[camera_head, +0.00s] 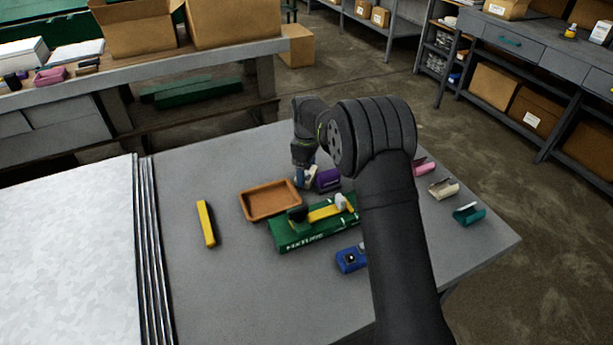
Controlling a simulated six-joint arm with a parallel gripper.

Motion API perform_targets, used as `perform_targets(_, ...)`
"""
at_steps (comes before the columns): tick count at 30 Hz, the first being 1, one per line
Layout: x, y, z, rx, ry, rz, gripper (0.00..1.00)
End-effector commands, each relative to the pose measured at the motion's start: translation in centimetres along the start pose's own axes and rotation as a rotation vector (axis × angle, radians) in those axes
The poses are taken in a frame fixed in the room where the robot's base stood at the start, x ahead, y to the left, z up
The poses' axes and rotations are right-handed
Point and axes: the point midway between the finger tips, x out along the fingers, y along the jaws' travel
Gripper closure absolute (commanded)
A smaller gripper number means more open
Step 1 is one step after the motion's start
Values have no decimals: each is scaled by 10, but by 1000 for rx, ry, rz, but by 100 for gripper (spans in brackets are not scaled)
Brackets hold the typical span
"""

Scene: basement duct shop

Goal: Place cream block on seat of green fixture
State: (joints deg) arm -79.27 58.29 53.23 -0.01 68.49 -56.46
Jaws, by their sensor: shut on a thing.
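The green fixture (318,233) lies on the grey table right of centre. A yellow bar (325,212), a dark knob and a pale rounded piece (341,201) show on its top; my arm covers its right end. My gripper (306,180) points down behind the fixture, between the brown tray and a purple block (328,180). It is shut on a small pale piece that looks like the cream block (312,174), mostly hidden by the fingers. I cannot tell whether this piece touches the table. Another cream, channel-shaped piece (443,188) lies at the right.
The brown tray (270,215) is empty, left of my gripper. A yellow bar (206,223) lies farther left. A blue block (351,260) sits in front of the fixture. Pink (421,168) and teal (468,214) pieces lie right. Stacked sheets (70,250) border the left.

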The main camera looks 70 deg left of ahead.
Motion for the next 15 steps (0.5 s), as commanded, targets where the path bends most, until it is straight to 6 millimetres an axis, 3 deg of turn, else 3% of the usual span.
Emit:
perform_targets(8, -5, 1, 0, 0, 1, 2, 64)
perform_targets(15, -44, 1, -1, 0, 3, 5, 64)
